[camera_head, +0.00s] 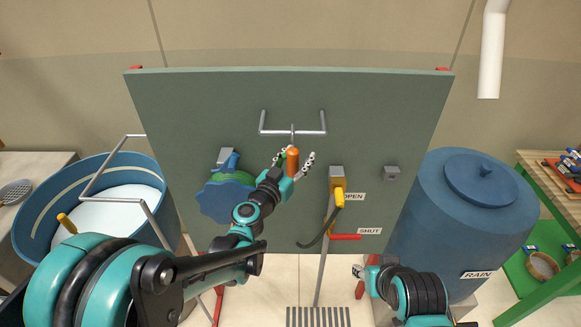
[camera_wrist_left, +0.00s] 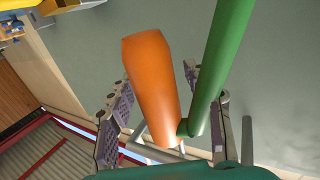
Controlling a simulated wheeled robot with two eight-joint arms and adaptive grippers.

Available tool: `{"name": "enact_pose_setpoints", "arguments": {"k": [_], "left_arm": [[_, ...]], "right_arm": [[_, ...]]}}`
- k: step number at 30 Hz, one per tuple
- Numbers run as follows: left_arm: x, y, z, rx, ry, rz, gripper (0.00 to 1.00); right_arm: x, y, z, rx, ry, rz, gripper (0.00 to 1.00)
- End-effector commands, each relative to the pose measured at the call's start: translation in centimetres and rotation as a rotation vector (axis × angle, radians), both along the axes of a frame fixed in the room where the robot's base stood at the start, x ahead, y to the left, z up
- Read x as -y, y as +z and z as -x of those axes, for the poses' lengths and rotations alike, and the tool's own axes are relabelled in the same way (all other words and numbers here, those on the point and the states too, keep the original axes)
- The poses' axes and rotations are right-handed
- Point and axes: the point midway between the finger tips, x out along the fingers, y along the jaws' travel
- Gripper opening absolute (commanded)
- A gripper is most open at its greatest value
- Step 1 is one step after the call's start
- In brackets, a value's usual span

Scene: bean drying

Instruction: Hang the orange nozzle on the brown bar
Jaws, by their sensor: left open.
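The orange nozzle (camera_head: 293,163) stands roughly upright in front of the green-grey board, just below the middle of a metal bar (camera_head: 276,132) with two upturned ends. The bar looks grey here, not brown. My left gripper (camera_head: 298,155) is open, with one finger on each side of the nozzle. In the left wrist view the nozzle (camera_wrist_left: 152,85) lies between the spread fingers, with a green tube (camera_wrist_left: 221,70) joined near its narrow end. Whether the nozzle touches the bar is hidden. My right gripper (camera_head: 360,271) is low at the right, small and partly hidden.
A blue reel (camera_head: 213,203) with green hose is on the board (camera_head: 400,110), left of my left gripper. A yellow-handled tap (camera_head: 339,197) with a dark hose is close on the right. A blue tub (camera_head: 38,222) stands left and a blue rain barrel (camera_head: 440,215) right.

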Motion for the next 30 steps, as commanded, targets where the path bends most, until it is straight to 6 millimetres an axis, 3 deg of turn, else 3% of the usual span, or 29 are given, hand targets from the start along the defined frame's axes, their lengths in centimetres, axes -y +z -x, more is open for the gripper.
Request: {"name": "enact_pose_setpoints", "arguments": {"k": [12, 18, 30], "left_arm": [[0.4, 0.02, -0.72, 0.0, 0.0, 0.0, 0.48], [0.38, 0.02, -0.7, 0.0, 0.0, 0.0, 0.0], [0.37, 0.14, -0.7, 0.0, 0.0, 0.0, 0.0]], "right_arm": [[0.0, -0.05, 0.0, 0.0, 0.0, 0.0, 0.4], [0.0, -0.06, 0.0, 0.0, 0.0, 0.0, 0.4], [0.0, 0.04, 0.0, 0.0, 0.0, 0.0, 0.4]]}}
